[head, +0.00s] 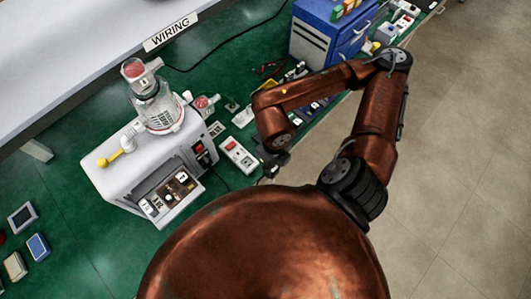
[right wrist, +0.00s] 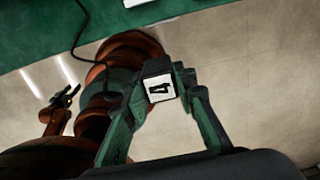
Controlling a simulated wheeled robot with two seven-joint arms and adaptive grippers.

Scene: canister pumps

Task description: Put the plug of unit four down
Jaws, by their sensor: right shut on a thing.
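The plug of unit four (right wrist: 159,88) is a small dark block with a white label reading 4. In the right wrist view it sits between the two fingers of my right gripper (right wrist: 165,92), which is shut on it. In the head view my right gripper (head: 272,168) is small and dark at the front edge of the green bench, right of a white power strip (head: 239,155). The plug is too small to make out there. My left gripper (right wrist: 66,97) seems to show small and dark in the right wrist view; its jaws are unclear.
A white machine (head: 125,185) with a glass canister (head: 157,105) stands left of the strip on the green bench (head: 85,235). A blue cabinet (head: 325,30) stands at the back. Small boxes lie at the left. A dark cable (right wrist: 80,25) hangs over the bench edge.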

